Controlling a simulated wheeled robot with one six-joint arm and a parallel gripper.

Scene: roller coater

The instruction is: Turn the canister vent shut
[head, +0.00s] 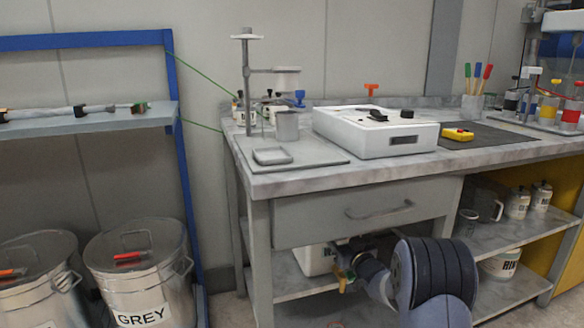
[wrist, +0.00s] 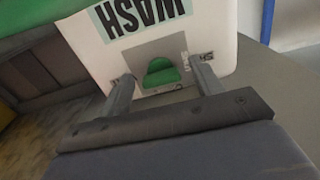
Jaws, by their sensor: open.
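A white canister labelled WASH (wrist: 88,28), its lettering upside down, fills the top of the wrist view. Its vent, a small green knob (wrist: 162,73), sits on a grey square plate. Small lettering around the plate is partly hidden by my fingers; "SH" shows at the right. My gripper (wrist: 165,76) is open, with one finger on each side of the green knob; I cannot tell whether either touches it. In the head view a white container (head: 311,260), probably this canister, stands on the shelf under the bench, partly hidden by my arm.
The bench drawer (head: 345,212) is directly above my arm. Jars and a glass jug (head: 480,205) stand on the shelf to the right. A blue rack (head: 182,190) and metal bins, one labelled GREY (head: 140,280), stand at the left.

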